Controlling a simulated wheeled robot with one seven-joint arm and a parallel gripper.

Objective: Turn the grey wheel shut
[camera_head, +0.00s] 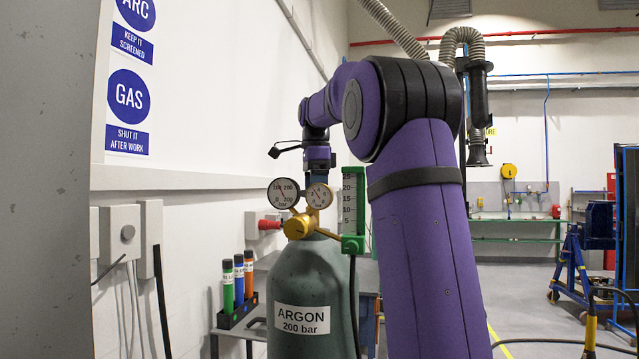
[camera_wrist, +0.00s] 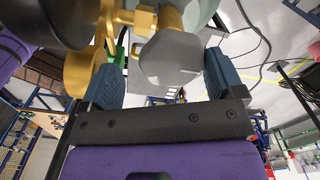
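The grey wheel (camera_wrist: 172,62) is a faceted knob beside brass fittings in the wrist view. My gripper (camera_wrist: 164,78) has its two blue fingers spread, one on each side of the wheel. A gap shows between the left finger and the wheel; the right finger is very close to its edge, and I cannot tell if it touches. In the head view, the wheel is not seen and my fingers are mostly hidden behind the gauges. The green argon cylinder (camera_head: 310,285) stands upright below, with a brass regulator (camera_head: 299,226) on top.
Two round gauges (camera_head: 283,193) and a green-framed flow tube (camera_head: 352,208) stand close to my wrist. A rack of coloured tubes (camera_head: 237,308) is on a grey table at left. A black hose (camera_head: 353,300) hangs down the cylinder. Open floor lies at right.

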